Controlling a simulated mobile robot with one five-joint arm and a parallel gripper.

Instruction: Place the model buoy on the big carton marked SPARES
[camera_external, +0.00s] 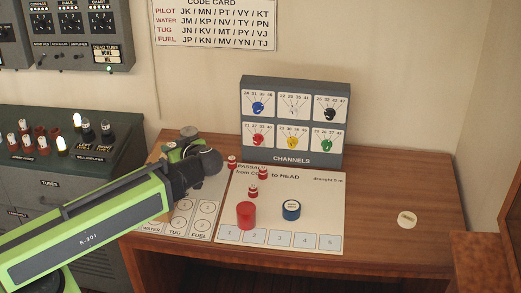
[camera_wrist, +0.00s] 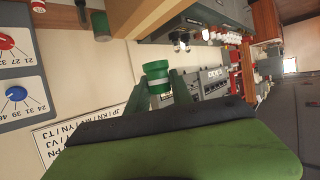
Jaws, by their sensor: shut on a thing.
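My gripper (camera_wrist: 158,88) is shut on a small green cylinder with a white band (camera_wrist: 157,74), which looks like the model buoy. In the wrist view it sits between the two dark green fingers. In the external view my gripper (camera_external: 174,147) is folded back over the left part of the desk, above the chart sheets, and the held piece is mostly hidden. I cannot make out a big carton marked SPARES in either view.
The wooden desk (camera_external: 400,188) bears small red-and-white pieces (camera_external: 252,191), a red cylinder (camera_external: 246,215), a blue one (camera_external: 291,210) and a white disc (camera_external: 407,219). The CHANNELS board (camera_external: 292,158) stands behind. A grey console (camera_external: 60,170) is left. The desk's right side is mostly clear.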

